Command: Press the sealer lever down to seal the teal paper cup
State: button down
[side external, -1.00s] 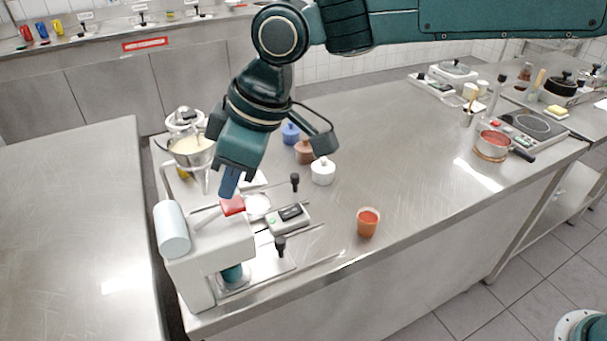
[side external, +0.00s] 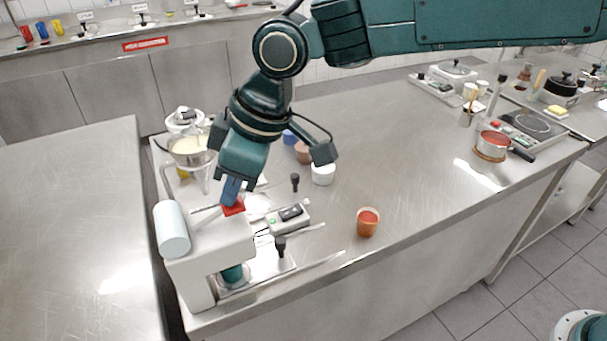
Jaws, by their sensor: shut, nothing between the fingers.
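The sealer (side external: 213,258) is a pale machine at the front left of the steel table, with a film roll (side external: 171,229) on its left side. Its lever has a red handle (side external: 234,208). My gripper (side external: 229,199) is shut and empty, with its fingertips down at the red handle; they appear to touch it, but the contact is partly hidden. The teal paper cup (side external: 232,273) stands low in the sealer, mostly hidden by the machine's body.
An orange cup (side external: 367,223) stands on the open table to the right. A small device with a display (side external: 290,215) and black knobs lie near the sealer. White, brown and blue pots (side external: 323,173) stand behind my gripper. A mixer bowl (side external: 190,152) is at back left.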

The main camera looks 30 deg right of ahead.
jog(key=shift+f, duration=0.8)
jog(key=shift+r, duration=2.5)
